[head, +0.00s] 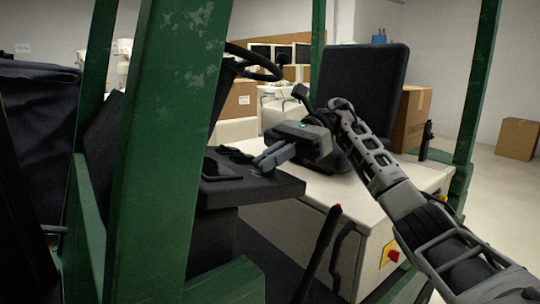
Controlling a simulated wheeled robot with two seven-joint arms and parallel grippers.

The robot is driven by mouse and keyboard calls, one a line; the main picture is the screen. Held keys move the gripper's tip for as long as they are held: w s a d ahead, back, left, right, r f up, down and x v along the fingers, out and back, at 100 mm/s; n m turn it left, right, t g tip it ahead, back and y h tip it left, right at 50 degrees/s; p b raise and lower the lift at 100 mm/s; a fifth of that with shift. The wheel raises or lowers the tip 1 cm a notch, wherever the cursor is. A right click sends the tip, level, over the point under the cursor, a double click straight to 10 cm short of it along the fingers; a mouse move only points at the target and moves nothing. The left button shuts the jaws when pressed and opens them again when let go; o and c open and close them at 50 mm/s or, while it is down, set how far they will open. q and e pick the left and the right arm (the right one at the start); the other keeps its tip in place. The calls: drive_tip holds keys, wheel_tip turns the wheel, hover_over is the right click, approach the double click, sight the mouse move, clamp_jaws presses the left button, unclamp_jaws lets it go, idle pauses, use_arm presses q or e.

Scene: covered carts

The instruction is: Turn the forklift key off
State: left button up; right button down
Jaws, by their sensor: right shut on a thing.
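The forklift's dark console (285,188) is in the middle of the head view, behind the green front post. My right gripper (264,162) reaches in from the right, over the pale body, with its fingertips low at the console's top. Its fingers are shut on the forklift key, which they hide, so I cannot tell how far the key is turned. My left gripper is not in view.
Green posts (172,130) stand close in front on the left. A steering wheel (255,65) and black seat (362,80) are behind the gripper. A red-tipped lever (325,235) rises below the console. Cardboard boxes (517,138) stand at the right.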

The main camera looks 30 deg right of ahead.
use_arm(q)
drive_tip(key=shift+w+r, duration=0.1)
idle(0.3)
use_arm(e)
drive_tip(key=c, duration=1.6)
unclamp_jaws()
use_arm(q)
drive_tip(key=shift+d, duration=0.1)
use_arm(e)
drive_tip(key=shift+o, duration=0.2)
drive_tip(key=shift+d, duration=0.1)
drive_tip(key=shift+d+r, duration=0.1)
drive_tip(key=shift+d, duration=0.15)
drive_tip(key=v, duration=0.4)
drive_tip(key=shift+d+r+p, duration=0.15)
drive_tip(key=shift+r+p, duration=0.05)
drive_tip(key=shift+p, duration=0.2)
use_arm(q)
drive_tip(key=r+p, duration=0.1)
drive_tip(key=p, duration=0.1)
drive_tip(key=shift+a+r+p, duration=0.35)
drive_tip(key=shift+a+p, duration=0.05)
use_arm(e)
drive_tip(key=v, duration=0.2)
drive_tip(key=shift+d, duration=0.3)
